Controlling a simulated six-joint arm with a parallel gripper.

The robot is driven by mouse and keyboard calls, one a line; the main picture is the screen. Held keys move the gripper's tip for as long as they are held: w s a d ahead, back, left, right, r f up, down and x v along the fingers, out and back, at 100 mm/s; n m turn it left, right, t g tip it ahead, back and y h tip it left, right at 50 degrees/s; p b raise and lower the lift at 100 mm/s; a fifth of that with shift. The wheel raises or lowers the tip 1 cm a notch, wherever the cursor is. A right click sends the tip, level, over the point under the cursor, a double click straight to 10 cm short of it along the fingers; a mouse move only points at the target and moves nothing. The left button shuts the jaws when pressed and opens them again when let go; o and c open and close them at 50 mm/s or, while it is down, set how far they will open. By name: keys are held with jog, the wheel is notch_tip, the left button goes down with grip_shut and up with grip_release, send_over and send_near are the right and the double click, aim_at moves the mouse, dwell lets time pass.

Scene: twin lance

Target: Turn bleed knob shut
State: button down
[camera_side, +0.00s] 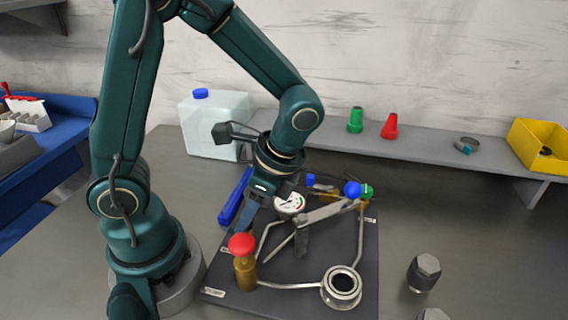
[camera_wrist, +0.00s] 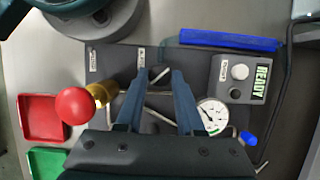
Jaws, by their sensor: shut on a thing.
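My gripper (camera_wrist: 158,72) points down at the dark panel (camera_side: 355,275), its fingertips low behind the red-topped brass fitting in the side view. Its two fingers stand a little apart and are shut on what appears to be the bleed knob. That knob is mostly hidden; a small silver bar (camera_wrist: 159,75) shows between the fingertips in the wrist view, and I cannot tell its angle well. A round white gauge (camera_wrist: 212,116) sits right of the fingers there, and it also shows in the side view (camera_side: 290,204).
The red ball knob (camera_side: 242,244) on brass stands close to the fingers. A lever with a blue ball (camera_side: 352,189), a green knob (camera_side: 367,192) and a silver ring port (camera_side: 341,288) lie right. A READY display box (camera_wrist: 240,80) stands near the gauge. A blue bar (camera_side: 235,197) lies behind.

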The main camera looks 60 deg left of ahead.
jog(key=m, duration=0.2)
jog(key=m+t, duration=0.1)
jog(key=m, duration=0.1)
jog(key=shift+s+d+m+t+y, duration=0.2)
jog(key=shift+m+t+y, duration=0.1)
jog(key=shift+y, duration=0.1)
jog(key=shift+s+m+t, duration=0.1)
jog(key=shift+m+t, duration=0.7)
jog(key=shift+m, duration=1.2)
jog(key=c, duration=0.5)
grip_release()
jog(key=shift+c, duration=0.2)
jog(key=shift+v, duration=2.6)
jog(key=shift+f, duration=0.1)
